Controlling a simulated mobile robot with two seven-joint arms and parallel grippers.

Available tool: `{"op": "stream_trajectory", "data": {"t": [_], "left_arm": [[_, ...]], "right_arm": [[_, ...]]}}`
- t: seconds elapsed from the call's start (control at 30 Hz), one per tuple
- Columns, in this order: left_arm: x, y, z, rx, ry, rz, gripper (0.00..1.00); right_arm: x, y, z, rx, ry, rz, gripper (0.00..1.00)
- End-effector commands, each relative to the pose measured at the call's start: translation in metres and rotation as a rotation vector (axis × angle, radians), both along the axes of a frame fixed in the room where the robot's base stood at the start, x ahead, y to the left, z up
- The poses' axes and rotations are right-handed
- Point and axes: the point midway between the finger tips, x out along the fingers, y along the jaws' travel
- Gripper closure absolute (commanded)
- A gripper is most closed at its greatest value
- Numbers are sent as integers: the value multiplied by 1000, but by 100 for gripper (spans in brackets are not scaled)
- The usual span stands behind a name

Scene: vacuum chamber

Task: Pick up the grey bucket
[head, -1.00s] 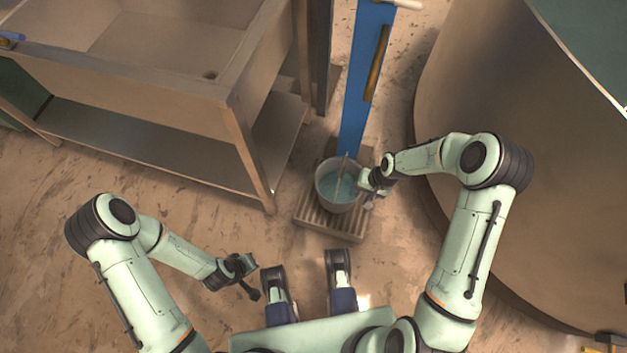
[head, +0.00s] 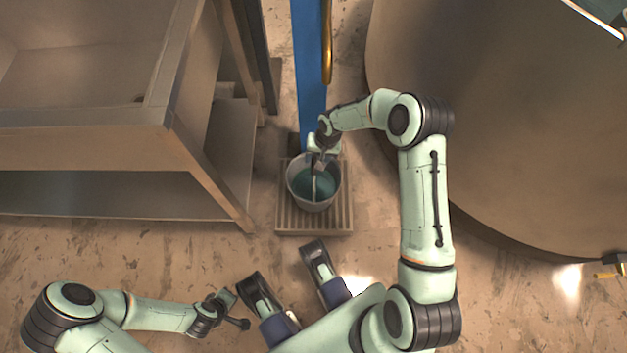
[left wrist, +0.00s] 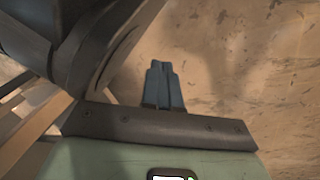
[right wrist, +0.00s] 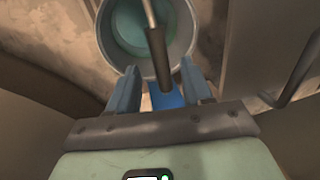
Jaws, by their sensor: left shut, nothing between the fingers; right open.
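The grey bucket (head: 294,180) stands upright on a slatted wooden pallet (head: 287,221) and holds blue-green liquid. A stick-like handle (head: 314,184) runs across its opening. My right gripper (head: 318,160) is over the bucket's far rim. In the right wrist view the bucket (right wrist: 186,30) is just beyond my right gripper (right wrist: 160,82), whose blue fingers are open. The dark grip of the handle (right wrist: 158,58) shows between and beyond the fingers; I cannot tell whether they touch it. My left gripper (head: 240,323) is shut and empty, low at the left, away from the bucket. Its closed fingers show in the left wrist view (left wrist: 163,85).
A large sink bench (head: 90,120) with a lower shelf stands at the left. A big curved metal vessel (head: 500,130) fills the right side. A blue post (head: 308,70) with a brass-coloured bar (head: 328,45) rises behind the bucket. Bare floor (head: 190,260) lies in front.

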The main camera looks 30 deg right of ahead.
Motion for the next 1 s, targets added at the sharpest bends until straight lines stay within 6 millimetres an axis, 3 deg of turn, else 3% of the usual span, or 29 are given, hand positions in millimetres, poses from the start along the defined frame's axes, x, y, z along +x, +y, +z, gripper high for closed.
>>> {"op": "stream_trajectory", "data": {"t": [0.4,1.0], "left_arm": [[-39,5,-30,-7,131,11,100],[-39,5,-31,-8,132,10,100]], "right_arm": [[7,7,-50,2,1,1,50],[7,7,-53,0,1,1,50]]}}
